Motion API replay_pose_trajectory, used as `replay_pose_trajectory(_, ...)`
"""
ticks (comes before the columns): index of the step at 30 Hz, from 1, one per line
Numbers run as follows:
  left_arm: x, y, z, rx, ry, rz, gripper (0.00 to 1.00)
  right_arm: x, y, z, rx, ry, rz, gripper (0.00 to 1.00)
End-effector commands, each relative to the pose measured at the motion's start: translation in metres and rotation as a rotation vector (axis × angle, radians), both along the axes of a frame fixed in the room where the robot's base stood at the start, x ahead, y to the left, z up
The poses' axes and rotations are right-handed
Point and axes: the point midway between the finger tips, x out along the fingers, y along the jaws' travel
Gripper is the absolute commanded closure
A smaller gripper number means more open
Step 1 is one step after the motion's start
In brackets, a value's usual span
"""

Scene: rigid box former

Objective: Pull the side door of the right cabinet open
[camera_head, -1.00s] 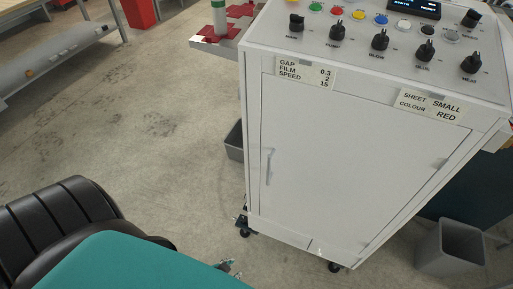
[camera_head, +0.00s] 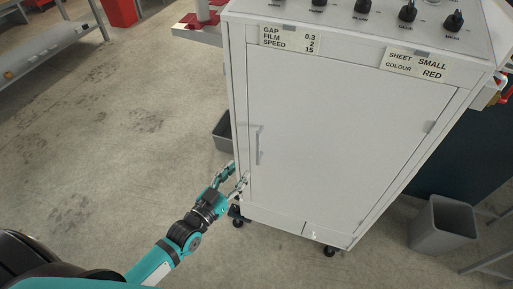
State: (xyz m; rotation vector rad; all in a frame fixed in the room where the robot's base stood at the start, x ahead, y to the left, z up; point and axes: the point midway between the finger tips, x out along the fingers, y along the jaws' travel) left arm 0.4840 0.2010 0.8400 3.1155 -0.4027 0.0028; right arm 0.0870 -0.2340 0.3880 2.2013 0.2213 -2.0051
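The white cabinet stands on casters, with a large side door (camera_head: 330,140) facing me. The door looks closed. A thin vertical handle (camera_head: 260,145) sits near the door's left edge, and a small hinge shows at its right edge. My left gripper (camera_head: 236,176) is at the cabinet's lower left edge, below and left of the handle. Its fingers look spread apart with nothing between them, and it appears apart from the handle. My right gripper is out of view.
A sloped panel with black knobs (camera_head: 407,14) tops the cabinet. Grey bins stand behind its left side (camera_head: 223,130) and at the right (camera_head: 443,224). Two labels (camera_head: 290,40) are on the upper front. The floor at left is clear, with a grey bench (camera_head: 40,42) beyond.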

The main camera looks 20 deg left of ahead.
Motion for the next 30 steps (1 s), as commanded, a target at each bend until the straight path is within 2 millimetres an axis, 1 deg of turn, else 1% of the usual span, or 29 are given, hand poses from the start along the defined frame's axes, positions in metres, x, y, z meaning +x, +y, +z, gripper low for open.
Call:
replay_pose_trajectory(1, 0.013, -0.003, 0.002, -0.001, -0.003, 0.000, 0.64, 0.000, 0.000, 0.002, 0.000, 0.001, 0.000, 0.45)
replay_pose_trajectory(9, 0.069, -0.018, 0.001, 0.000, -0.001, 0.001, 0.64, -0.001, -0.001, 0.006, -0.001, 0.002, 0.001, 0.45)
replay_pose_trajectory(15, 0.099, -0.026, 0.000, 0.000, 0.001, 0.000, 0.64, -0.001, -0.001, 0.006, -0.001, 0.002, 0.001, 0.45)
replay_pose_trajectory(18, 0.106, -0.028, -0.001, -0.001, 0.001, 0.000, 0.64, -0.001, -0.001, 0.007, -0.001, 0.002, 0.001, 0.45)
replay_pose_trajectory(21, 0.110, -0.029, -0.001, 0.000, 0.002, -0.001, 0.64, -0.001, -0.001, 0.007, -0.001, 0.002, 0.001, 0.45)
replay_pose_trajectory(29, 0.111, -0.030, -0.001, 0.001, 0.002, 0.000, 0.64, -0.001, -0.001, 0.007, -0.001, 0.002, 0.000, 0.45)
replay_pose_trajectory(30, 0.111, -0.030, -0.001, 0.001, 0.002, 0.000, 0.68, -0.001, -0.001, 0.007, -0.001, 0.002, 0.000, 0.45)
